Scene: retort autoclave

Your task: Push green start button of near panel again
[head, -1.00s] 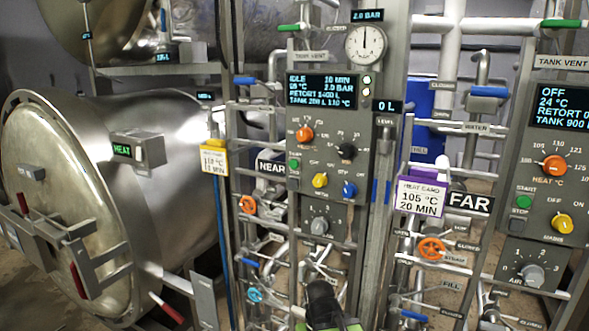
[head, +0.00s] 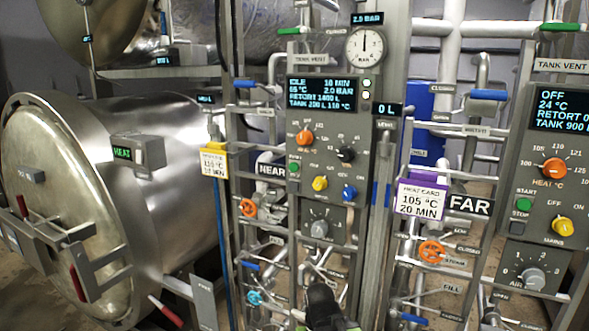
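The near panel (head: 328,140) is the grey upright panel in the middle, beside the NEAR sign (head: 271,169). Its small round green start button (head: 293,168) is at the panel's left edge, below the orange knob (head: 305,136). Its display (head: 321,93) shows IDLE, 10 MIN and 2.0 BAR. The dark end of my arm with my gripper (head: 322,303) shows at the bottom centre, well below the button and apart from it. Its fingers cannot be made out, so open or shut is unclear.
A yellow knob (head: 320,184), a blue knob (head: 349,192) and a black knob (head: 345,154) sit near the button. The far panel (head: 549,190) stands right, with its own green button (head: 522,204). Pipes and valves crowd below. The retort (head: 70,215) fills the left.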

